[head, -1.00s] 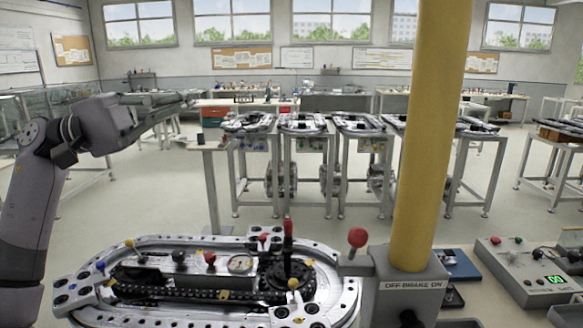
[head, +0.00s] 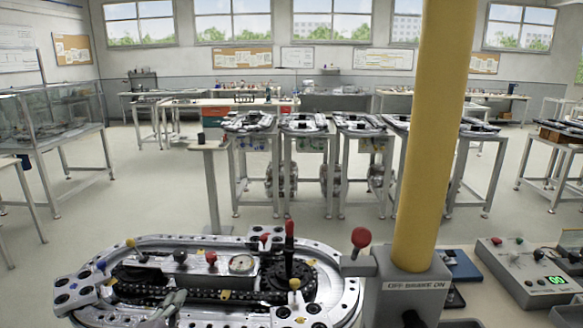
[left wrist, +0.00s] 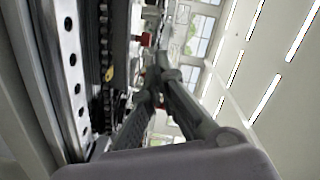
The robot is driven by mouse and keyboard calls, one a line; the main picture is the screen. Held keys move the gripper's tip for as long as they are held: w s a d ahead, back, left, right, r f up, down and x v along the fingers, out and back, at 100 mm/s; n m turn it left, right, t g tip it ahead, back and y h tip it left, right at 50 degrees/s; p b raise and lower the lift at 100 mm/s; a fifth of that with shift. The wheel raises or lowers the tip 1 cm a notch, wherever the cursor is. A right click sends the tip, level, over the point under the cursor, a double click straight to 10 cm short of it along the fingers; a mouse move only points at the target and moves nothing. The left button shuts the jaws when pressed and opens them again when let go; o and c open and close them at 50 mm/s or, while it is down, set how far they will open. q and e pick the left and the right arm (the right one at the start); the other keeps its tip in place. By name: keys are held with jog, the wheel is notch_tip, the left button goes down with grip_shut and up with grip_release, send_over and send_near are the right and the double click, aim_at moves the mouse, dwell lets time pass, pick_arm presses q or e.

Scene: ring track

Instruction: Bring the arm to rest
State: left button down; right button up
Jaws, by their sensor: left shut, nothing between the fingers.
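My left gripper (head: 175,303) shows only as a small grey fingertip part at the near edge of the ring track (head: 335,290) in the head view. Most of the gripper and its arm are below the picture. In the left wrist view the fingers of my left gripper (left wrist: 156,72) are together, with nothing between them. The track's holed metal side (left wrist: 72,60) and dark chain run along the left of that view, beside the fingers. I cannot tell whether the fingers touch the track. My right gripper is in neither view.
A control box (head: 530,270) is at the far right. Open floor lies left of the track.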

pick_arm(q)
jog(key=s+d+f+n+g, duration=0.1)
jog(key=s+f+n+g, duration=0.55)
jog(key=s+f, duration=0.75)
jog(key=s+d+f+n+g, duration=0.1)
jog(key=s+f+n+g, duration=0.2)
jog(key=s, duration=0.6)
jog(key=s+d+f+n+g, duration=0.2)
jog(key=s+f+g, duration=0.2)
jog(key=s, duration=0.4)
notch_tip(320, 180, down, 30)
jog(key=s+g+b, duration=0.1)
jog(key=s+b, duration=0.1)
jog(key=b, duration=0.1)
jog(key=s+a+f+b, duration=0.1)
jog(key=s+f, duration=0.7)
jog(key=s+a+f+g+b, duration=0.1)
jog(key=s+a+f, duration=0.1)
jog(key=s+f, duration=0.6)
jog(key=shift+a+f+m+h, duration=0.25)
jog(key=shift+f+m+h, duration=0.1)
jog(key=shift+f, duration=0.1)
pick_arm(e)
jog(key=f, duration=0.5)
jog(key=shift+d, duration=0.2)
pick_arm(q)
jog(key=shift+g, duration=0.25)
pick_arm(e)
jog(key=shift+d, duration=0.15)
